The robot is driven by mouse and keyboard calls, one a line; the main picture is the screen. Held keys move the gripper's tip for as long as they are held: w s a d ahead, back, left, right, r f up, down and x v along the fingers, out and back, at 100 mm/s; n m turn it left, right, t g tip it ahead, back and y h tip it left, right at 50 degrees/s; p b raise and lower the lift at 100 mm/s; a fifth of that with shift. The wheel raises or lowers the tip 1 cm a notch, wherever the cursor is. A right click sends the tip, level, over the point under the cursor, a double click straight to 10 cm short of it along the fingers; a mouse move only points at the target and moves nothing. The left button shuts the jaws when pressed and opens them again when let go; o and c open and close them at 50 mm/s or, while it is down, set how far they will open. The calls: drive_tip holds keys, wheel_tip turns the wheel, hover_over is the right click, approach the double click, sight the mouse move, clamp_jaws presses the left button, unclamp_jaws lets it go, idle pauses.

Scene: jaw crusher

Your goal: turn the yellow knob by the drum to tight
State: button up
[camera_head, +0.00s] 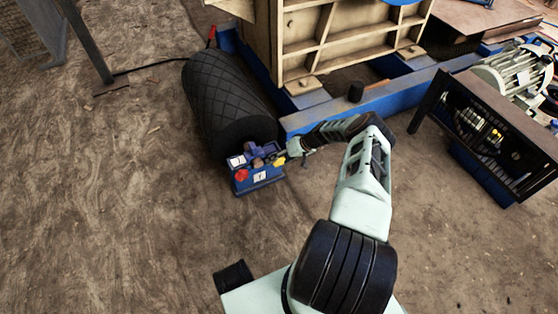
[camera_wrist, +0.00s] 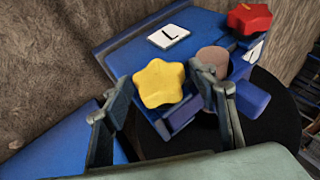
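The yellow star-shaped knob (camera_wrist: 163,83) sits on a blue block at the end of the black ribbed drum (camera_head: 222,90). It also shows in the head view (camera_head: 279,161), small beside my gripper (camera_head: 292,155). In the wrist view my gripper (camera_wrist: 160,92) is open, with one finger left of the knob and the other right of it. The knob appears in the gap between the fingertips, and I see no clear contact. How deep the fingers reach around it I cannot tell. The knob's turned position cannot be read from its shape.
A red knob (camera_wrist: 249,18) stands on the same blue block, and a white plate marked L (camera_wrist: 168,36) lies near the yellow knob. A brownish cylinder (camera_wrist: 212,60) is close to the right finger. A blue frame beam (camera_head: 370,103) runs behind my gripper. Bare ground lies left.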

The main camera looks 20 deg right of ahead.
drive_tip(key=shift+r, duration=0.1)
drive_tip(key=v, duration=1.1)
drive_tip(key=shift+d+r, duration=0.2)
drive_tip(key=shift+r, duration=0.1)
drive_tip(key=shift+s, duration=0.1)
